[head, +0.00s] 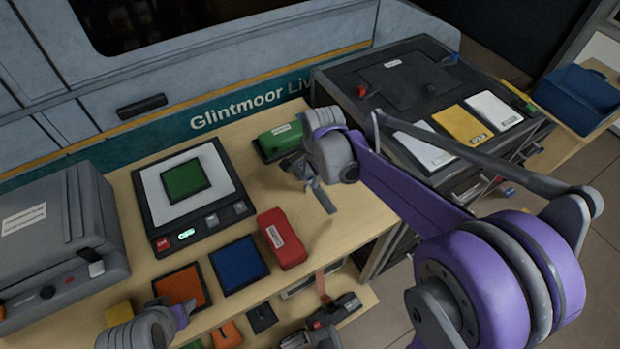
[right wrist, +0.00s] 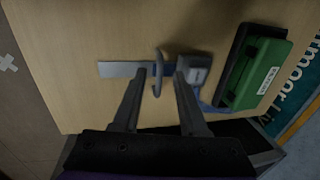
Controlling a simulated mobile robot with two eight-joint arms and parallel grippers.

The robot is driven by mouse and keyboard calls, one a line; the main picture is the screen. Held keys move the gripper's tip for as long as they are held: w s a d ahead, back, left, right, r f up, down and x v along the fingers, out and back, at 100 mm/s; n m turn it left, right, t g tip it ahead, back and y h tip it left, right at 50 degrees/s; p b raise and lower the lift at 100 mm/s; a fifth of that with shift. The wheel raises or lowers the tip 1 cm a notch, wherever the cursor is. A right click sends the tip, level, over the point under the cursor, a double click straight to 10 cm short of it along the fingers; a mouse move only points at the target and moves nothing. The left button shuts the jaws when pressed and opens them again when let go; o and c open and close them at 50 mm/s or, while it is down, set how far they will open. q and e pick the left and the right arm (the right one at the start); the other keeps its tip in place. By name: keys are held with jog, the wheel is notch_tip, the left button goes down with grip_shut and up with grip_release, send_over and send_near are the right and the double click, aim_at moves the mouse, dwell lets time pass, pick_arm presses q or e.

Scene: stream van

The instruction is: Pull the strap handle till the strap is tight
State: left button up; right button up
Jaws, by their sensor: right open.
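The strap handle (right wrist: 157,73) is a thin grey loop, seen nearly edge-on in the right wrist view. It stands over a flat grey strip (right wrist: 120,69) and a blue strap, with a grey buckle-like block (right wrist: 196,70) on its right. My right gripper (right wrist: 160,77) is open, with one finger on each side of the handle; I cannot tell whether they touch it. In the head view my right gripper (head: 303,172) is low over the table and hides most of the strap assembly. My left gripper (head: 180,314) is at the bottom left, its fingers unclear.
A green case (head: 279,141) lies close beside the strap. A red pouch (head: 282,238), a scale (head: 190,188) and orange and blue mats (head: 238,264) share the table (head: 340,232). A black cabinet (head: 400,80) with coloured pads stands to the right. The van wall is behind.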

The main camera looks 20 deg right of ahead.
jog(key=shift+w+f, duration=0.2)
jog(key=shift+f, duration=0.9)
grip_shut()
dwell(0.7)
